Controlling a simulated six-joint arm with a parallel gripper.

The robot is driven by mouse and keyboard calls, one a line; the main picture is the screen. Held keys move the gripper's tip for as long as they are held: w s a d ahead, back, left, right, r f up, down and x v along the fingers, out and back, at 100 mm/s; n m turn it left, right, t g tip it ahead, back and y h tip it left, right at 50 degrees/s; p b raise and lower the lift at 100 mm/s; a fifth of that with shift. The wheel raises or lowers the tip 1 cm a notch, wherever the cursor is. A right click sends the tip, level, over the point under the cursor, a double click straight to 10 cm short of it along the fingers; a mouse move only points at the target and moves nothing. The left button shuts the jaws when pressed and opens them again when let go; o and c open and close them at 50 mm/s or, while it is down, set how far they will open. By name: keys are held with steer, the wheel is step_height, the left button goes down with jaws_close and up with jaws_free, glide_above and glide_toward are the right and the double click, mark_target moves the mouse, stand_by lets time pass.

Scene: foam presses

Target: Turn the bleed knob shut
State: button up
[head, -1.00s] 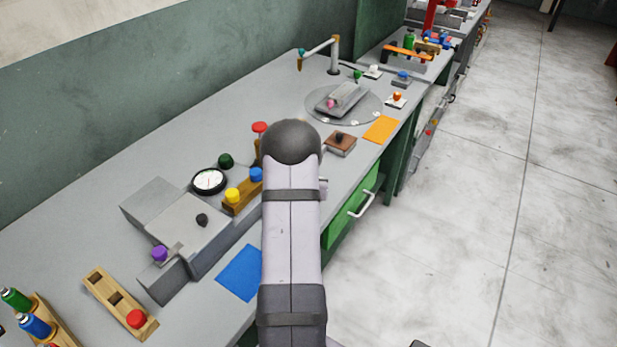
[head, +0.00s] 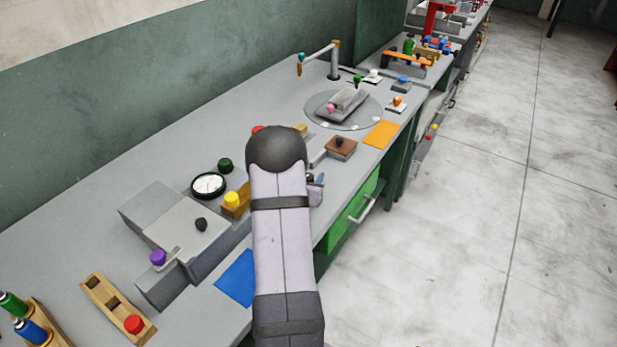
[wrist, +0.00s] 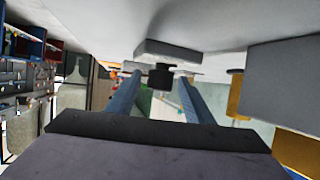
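No knob carries a readable label, so I cannot tell for certain which one is the bleed knob. In the wrist view a black knob (wrist: 162,78) on a grey block (wrist: 168,50) lies ahead, between the tips of my gripper (wrist: 160,80). The two blue-grey fingers are apart, and no contact with the knob is visible. In the head view my arm hides most of the gripper; a small part (head: 316,188) shows at its right. A black knob (head: 201,224) tops the grey press box (head: 180,234), and a dark green knob (head: 225,165) stands behind the gauge (head: 208,185).
A wooden block with a yellow knob (head: 232,199) stands beside the gauge. A purple knob (head: 158,258) is at the press's front. A brown block (head: 341,149), turntable (head: 345,120) and orange mat (head: 381,135) lie farther along. A blue mat (head: 236,279) is at the near edge.

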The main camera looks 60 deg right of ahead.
steer(key=shift+a, duration=0.1)
steer(key=shift+b+v, duration=0.9)
steer(key=shift+v, duration=2.7)
